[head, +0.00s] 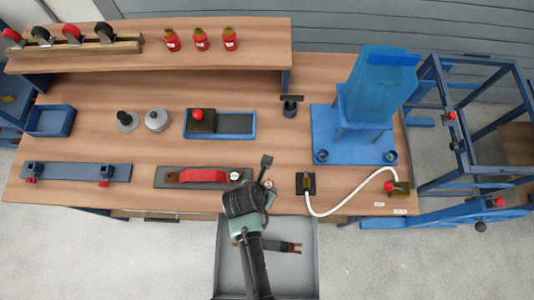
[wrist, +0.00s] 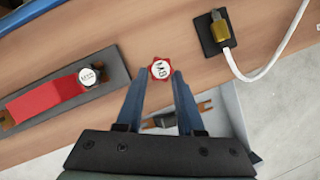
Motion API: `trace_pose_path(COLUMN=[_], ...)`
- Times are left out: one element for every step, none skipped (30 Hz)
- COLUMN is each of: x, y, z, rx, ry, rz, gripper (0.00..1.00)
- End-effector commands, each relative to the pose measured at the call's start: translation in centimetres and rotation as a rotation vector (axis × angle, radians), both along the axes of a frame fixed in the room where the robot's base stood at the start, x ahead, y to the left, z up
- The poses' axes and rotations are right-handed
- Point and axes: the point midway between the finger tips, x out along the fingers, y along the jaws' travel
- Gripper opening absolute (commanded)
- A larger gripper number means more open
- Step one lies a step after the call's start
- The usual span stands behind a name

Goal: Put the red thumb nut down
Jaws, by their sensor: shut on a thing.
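My gripper (wrist: 160,75) is shut on the red thumb nut (wrist: 161,69), which has a white top marked M8. The nut sits between the tips of the two blue fingers. In the head view the nut (head: 268,184) shows partly, beside my dark wrist, near the table's front edge. I cannot tell its exact height above the wood.
A dark block with a white hose (head: 318,212) is to the right. An open grey drawer (head: 302,270) below holds a dark part (head: 275,246). Bare wood lies behind.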

Motion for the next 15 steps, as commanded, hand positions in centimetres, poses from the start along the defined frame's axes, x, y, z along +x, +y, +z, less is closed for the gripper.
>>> trace_pose_path(x=[0.0,0.0,0.0,0.0,0.0,0.0,0.0,0.0,0.0,0.0,0.0,0.0,0.0,0.0,0.0], y=[0.0,0.0,0.0,0.0,0.0,0.0,0.0,0.0,0.0,0.0,0.0,0.0,0.0,0.0,0.0], z=[-0.3,-0.6,-1.1,-1.5,-2.0,-2.6,-3.0,-3.4,-3.8,-4.0,-4.2,-4.3,-4.4,-4.4,-4.4], rx=[0.0,0.0,0.0,0.0,0.0,0.0,0.0,0.0,0.0,0.001,0.001,0.001,0.001,0.001,0.001], ry=[0.0,0.0,0.001,0.001,0.002,0.002,0.002,0.002,0.001,0.001,-0.001,-0.001,-0.001,-0.001,-0.001], rz=[-0.001,-0.001,0.0,0.0,0.0,0.001,0.001,0.0,0.0,-0.001,-0.001,-0.001,-0.001,-0.001,-0.001], gripper=[0.0,0.0,0.0,0.0,0.0,0.0,0.0,0.0,0.0,0.0,0.0,0.0,0.0,0.0,0.0])
